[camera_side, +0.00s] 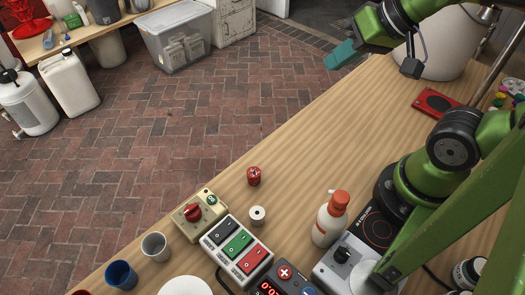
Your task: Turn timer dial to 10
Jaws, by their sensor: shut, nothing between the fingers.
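A small red round piece with pale markings (254,176) stands on the wooden table near its far left edge. It looks like a dial timer, but its numbers and setting are too small to read. A beige box (184,225) with a red knob (193,212) and a green button sits to its lower left. I cannot tell for certain which of the two is the timer dial. My gripper (332,62), with teal fingers, is shut and empty. It is high at the upper right, well apart from both.
A switch box with black, green and red rockers (238,243), a white roll (258,215) and an orange-capped bottle (331,219) stand close by. Cups (154,246) stand at lower left. A red device (436,103) lies upper right. The table's middle is clear.

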